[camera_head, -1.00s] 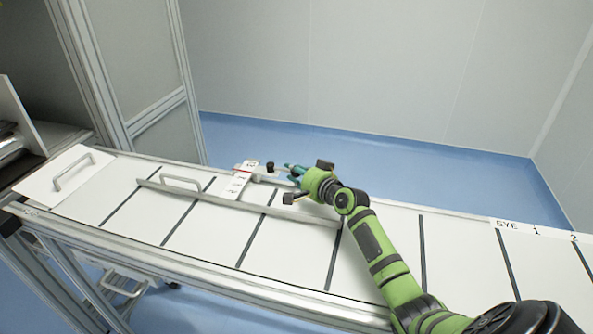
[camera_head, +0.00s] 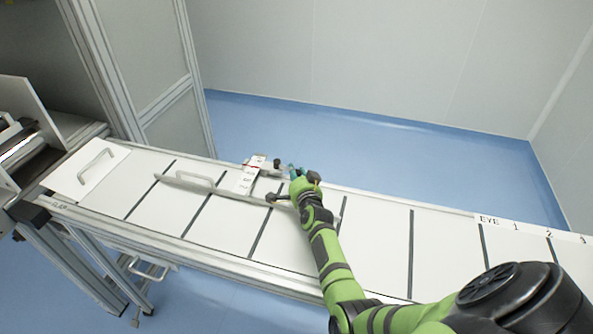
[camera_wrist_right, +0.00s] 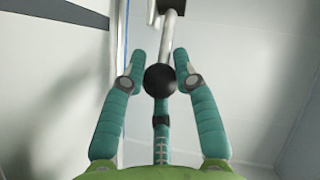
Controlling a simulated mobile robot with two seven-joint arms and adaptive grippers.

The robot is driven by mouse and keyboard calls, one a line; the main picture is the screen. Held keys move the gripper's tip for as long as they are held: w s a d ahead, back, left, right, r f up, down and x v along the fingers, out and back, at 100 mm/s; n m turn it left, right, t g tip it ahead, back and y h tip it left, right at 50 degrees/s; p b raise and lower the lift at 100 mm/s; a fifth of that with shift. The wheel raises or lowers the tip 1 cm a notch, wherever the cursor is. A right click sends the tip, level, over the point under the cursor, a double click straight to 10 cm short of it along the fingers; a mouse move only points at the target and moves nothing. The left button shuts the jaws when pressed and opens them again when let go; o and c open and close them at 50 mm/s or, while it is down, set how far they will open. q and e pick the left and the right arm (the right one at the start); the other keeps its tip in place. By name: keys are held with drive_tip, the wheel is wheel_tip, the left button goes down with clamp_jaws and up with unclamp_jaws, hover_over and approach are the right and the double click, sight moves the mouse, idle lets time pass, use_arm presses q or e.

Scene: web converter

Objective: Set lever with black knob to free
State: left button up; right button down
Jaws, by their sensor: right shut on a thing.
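My right gripper (camera_head: 294,172) is at the far edge of the long white table, just right of a white label plate (camera_head: 248,178) with a red line and small, unreadable writing. In the right wrist view, the teal fingers of this gripper (camera_wrist_right: 160,70) are shut around a round black knob (camera_wrist_right: 160,80). A bent metal lever rod (camera_wrist_right: 166,40) runs up from the knob to a dark block (camera_wrist_right: 172,5). In the head view, a small dark knob (camera_head: 277,162) shows just left of the fingers. My left gripper is not in view.
The white table (camera_head: 375,240) has dark stripes. A long metal bar with a handle (camera_head: 190,180) lies left of the gripper, and a white plate with a handle (camera_head: 85,172) is at the far left. A grey cabinet frame (camera_head: 150,80) stands behind on the left.

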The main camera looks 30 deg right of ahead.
drive_tip(key=shift+r, duration=0.1)
drive_tip(key=c, duration=0.9)
unclamp_jaws()
drive_tip(key=shift+c, duration=0.2)
drive_tip(key=shift+s+a, duration=0.1)
drive_tip(key=shift+s, duration=0.05)
drive_tip(key=shift+s+a, duration=0.1)
drive_tip(key=shift+s, duration=0.05)
drive_tip(key=shift+v, duration=3.6)
drive_tip(key=shift+r, duration=0.1)
